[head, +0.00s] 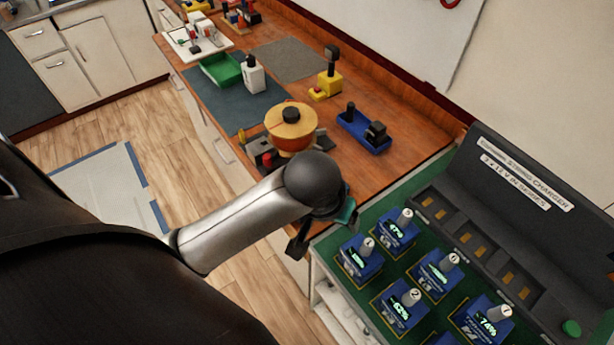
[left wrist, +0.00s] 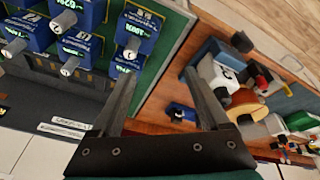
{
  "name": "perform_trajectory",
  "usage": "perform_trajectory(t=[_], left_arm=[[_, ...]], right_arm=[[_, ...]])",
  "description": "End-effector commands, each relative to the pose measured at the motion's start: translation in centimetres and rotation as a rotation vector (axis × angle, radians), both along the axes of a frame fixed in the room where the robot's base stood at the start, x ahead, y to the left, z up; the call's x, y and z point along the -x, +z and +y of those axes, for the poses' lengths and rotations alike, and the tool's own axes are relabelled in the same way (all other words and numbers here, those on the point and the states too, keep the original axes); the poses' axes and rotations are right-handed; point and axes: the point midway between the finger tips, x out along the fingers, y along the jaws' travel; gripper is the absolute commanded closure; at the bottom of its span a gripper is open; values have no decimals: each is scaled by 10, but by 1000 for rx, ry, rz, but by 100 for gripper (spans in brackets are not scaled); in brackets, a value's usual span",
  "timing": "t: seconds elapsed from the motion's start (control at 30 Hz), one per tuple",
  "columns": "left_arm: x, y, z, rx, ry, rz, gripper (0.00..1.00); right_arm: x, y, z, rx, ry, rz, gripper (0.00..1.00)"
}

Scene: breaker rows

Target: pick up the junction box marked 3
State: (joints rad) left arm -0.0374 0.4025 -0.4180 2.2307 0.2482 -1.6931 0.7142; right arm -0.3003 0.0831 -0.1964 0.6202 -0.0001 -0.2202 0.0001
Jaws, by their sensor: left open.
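In the left wrist view, a white block (left wrist: 215,74) with a dark mark, too small to read surely, stands on the wooden counter beyond my right finger. No box clearly marked 3 can be read. Several blue boxes with grey knobs and glowing readouts stand on the green surface; one is marked 2 (head: 401,306), others seem marked 1. My left gripper (head: 324,229) is open and empty above the border between the wooden counter and the green surface. Its two fingers are spread in the left wrist view (left wrist: 160,76). My right gripper is not in view.
A dark charger rack (head: 525,190) stands behind the blue boxes.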

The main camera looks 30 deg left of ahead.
Motion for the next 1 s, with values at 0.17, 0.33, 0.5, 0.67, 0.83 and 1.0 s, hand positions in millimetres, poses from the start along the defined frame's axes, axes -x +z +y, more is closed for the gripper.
perform_trajectory(t=[0.17, 0.33, 0.5, 0.67, 0.83, 1.0], left_arm=[[-38, 21, 23, -41, 183, 7, 21], [-68, 40, 57, -88, 407, 2, 21], [-86, 57, 88, -121, 593, -18, 21], [-93, 63, 101, -131, 674, -27, 21], [-98, 44, 108, -133, 685, -24, 21], [-107, 12, 117, -134, 683, -25, 21]], right_arm=[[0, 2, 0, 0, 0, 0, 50], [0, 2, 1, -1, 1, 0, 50], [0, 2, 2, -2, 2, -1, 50], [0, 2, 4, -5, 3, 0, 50], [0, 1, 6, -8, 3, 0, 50], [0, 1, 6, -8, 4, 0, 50]])
